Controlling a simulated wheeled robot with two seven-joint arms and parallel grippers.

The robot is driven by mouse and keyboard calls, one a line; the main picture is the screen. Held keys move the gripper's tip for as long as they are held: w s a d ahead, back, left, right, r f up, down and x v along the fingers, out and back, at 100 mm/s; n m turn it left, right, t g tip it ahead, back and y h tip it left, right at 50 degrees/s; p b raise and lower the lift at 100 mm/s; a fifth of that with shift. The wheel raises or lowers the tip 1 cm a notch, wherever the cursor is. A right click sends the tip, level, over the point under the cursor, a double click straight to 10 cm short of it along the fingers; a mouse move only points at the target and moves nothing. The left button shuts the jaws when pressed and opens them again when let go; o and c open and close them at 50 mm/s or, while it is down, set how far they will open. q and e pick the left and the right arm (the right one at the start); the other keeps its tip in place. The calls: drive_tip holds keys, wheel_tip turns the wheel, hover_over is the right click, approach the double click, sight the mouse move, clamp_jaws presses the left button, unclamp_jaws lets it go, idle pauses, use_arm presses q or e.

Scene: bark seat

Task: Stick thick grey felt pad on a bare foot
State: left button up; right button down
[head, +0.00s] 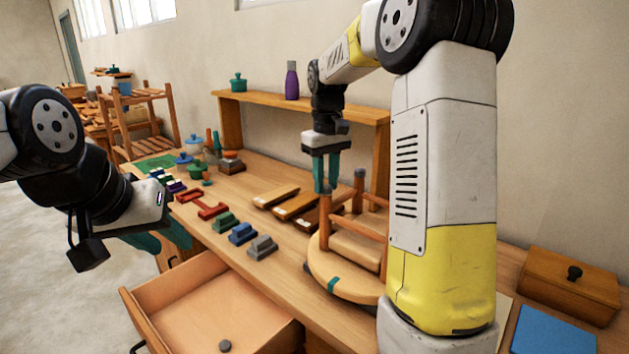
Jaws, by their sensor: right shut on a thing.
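An upturned round wooden stool (342,274) lies on the bench with its legs pointing up. One leg at the back carries a dark grey cap-like pad (359,173) on its end. My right gripper (325,188) points down at the top of the stool's left leg, its teal fingers shut on a small dark grey pad, mostly hidden between the tips. I cannot tell whether this pad touches the foot. A grey round pad (225,346) lies in the open drawer. My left gripper (163,240) is open and empty, left of the bench front. My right arm hides the stool's right side.
The open drawer (160,310) sticks out at the front. Coloured blocks (242,233), red clamps (211,205) and jars (190,165) line the bench's left. Wooden-handled tools (295,206) lie behind the stool, below a shelf (270,99). A wooden box (570,283) and blue sheet (553,332) are right.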

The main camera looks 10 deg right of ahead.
sight(326, 186)
drive_tip(key=shift+f, duration=0.15)
drive_tip(key=c, duration=0.7)
unclamp_jaws()
drive_tip(key=shift+r, duration=3.45)
drive_tip(key=shift+r, duration=0.1)
